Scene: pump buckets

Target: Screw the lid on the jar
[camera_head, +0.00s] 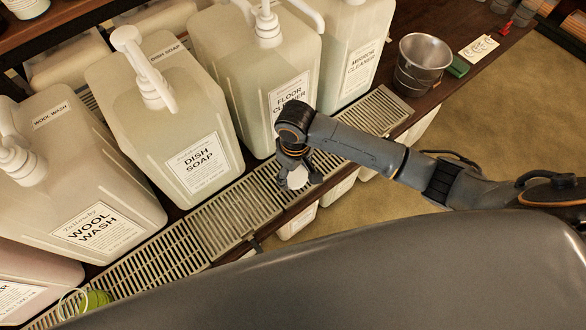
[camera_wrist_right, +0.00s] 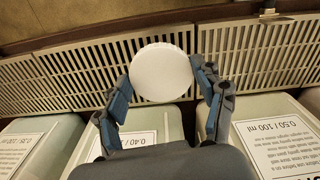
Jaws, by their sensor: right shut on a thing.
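A round white lid (camera_head: 298,179) is between the fingers of my right gripper (camera_head: 297,168), over the metal drip grate in front of the floor cleaner jug. In the right wrist view the lid (camera_wrist_right: 161,68) shows as a plain white disc, with one finger of my right gripper (camera_wrist_right: 160,80) on each side. The gripper is shut on it. I cannot make out a jar; whether one is under the lid is hidden. My left gripper is not in view.
Large pump jugs of wool wash (camera_head: 95,225), dish soap (camera_head: 195,165) and floor cleaner (camera_head: 289,98) stand behind the slatted grate (camera_head: 160,268). A metal bucket (camera_head: 422,65) stands at the right, near a green block (camera_head: 458,68).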

